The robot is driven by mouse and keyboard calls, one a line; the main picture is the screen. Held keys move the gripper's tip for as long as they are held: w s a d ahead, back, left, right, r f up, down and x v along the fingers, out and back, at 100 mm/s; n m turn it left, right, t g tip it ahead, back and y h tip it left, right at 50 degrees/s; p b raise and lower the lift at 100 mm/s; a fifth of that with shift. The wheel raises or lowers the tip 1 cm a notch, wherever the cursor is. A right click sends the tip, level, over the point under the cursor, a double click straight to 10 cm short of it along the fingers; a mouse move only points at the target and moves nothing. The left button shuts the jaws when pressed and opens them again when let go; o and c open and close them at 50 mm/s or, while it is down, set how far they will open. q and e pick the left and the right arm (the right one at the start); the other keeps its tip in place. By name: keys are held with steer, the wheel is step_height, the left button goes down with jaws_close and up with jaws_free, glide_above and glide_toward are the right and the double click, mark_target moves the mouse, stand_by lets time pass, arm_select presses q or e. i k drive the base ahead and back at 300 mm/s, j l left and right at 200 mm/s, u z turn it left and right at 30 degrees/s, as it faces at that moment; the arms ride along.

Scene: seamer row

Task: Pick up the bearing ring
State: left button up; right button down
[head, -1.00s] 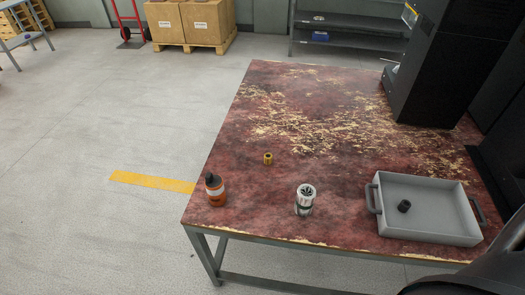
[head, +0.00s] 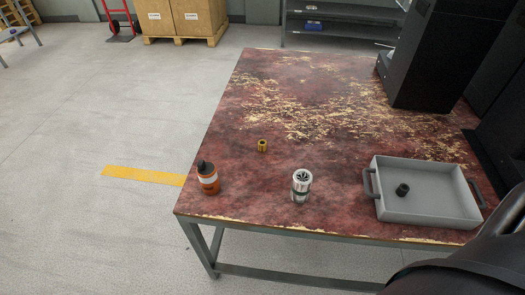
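No piece is plainly marked as the bearing ring. A small yellow, brass-like hollow piece (head: 262,146) stands on the worn red table (head: 330,150), left of its middle. A small dark, short cylindrical piece (head: 402,190) lies inside the grey tray (head: 428,211) at the right front of the table. I cannot tell for sure which of these two is the ring. Neither of my grippers is in view. Only a dark part of my own body shows at the lower right corner.
An orange bottle (head: 208,178) with a dark cap stands at the table's left front corner. A tall black machine (head: 435,55) stands at the right back. The table's middle is clear.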

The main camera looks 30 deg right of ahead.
mark_target(261, 143)
steer(key=i+z, duration=0.15)
steer(key=z, duration=0.9)
